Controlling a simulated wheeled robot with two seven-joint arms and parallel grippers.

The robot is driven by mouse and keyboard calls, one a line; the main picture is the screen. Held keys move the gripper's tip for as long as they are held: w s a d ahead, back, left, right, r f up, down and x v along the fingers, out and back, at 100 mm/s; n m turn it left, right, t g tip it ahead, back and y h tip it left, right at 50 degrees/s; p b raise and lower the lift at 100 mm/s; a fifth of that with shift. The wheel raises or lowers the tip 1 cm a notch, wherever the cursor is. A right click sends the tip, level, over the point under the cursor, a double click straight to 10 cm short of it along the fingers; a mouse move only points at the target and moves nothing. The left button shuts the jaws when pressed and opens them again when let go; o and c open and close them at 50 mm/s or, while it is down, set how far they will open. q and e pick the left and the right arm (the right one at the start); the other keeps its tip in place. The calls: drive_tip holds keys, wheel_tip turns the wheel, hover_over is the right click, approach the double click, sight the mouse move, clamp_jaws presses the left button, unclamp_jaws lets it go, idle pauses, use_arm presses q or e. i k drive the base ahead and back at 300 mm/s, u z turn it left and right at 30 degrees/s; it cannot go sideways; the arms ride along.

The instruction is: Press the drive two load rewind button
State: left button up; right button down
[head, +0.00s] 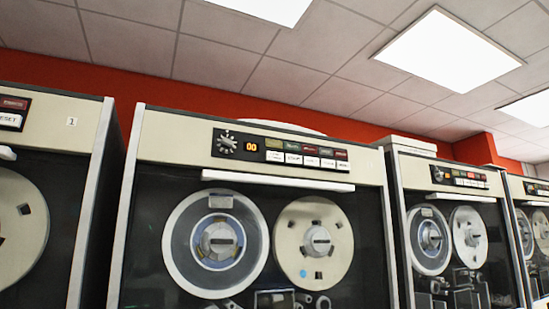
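A tape drive cabinet (145,200) stands in the middle of the head view, with two large reels behind its dark front. A control panel (280,151) sits along its cream top band. The panel has a knob (226,143), an orange "00" display (252,147), and a row of coloured lamps above white labelled buttons (311,161). The button labels are too small to read, so I cannot tell which is load rewind. The drive number on this cabinet is not readable. Neither of my grippers is in view.
A cabinet marked "1" (71,121) stands at the left, its panel cut off, with a "RESET" button (10,120). More tape drives (398,180) stand in a row to the right. A white bar (277,181) runs below the middle panel.

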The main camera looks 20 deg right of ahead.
sight(269, 156)
drive_tip(key=u, duration=2.8)
drive_tip(key=k, duration=1.3)
drive_tip(key=z, duration=1.7)
drive_tip(key=i, duration=0.55)
